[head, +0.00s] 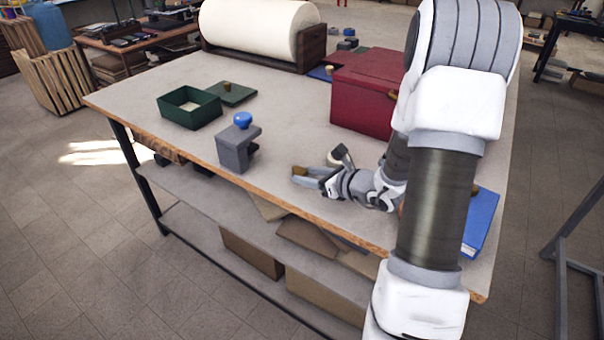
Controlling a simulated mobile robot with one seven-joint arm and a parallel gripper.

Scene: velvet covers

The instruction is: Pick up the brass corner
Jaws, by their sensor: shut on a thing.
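My gripper (302,176) is low over the front part of the workbench, pointing left, with its fingers close together. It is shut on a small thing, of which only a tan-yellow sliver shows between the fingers. This looks like the brass corner (318,171), but its shape is mostly hidden by the fingers. I cannot tell whether it touches the bench top. A small pale and dark piece (341,155) shows just behind my gripper; I cannot tell what it is.
A grey block with a blue knob (243,119) stands left of my gripper. A green open box (189,107) and green lid (231,93) lie farther left. A red box (362,95) stands behind, a blue book (482,222) right. The workbench (290,120) is bare between them.

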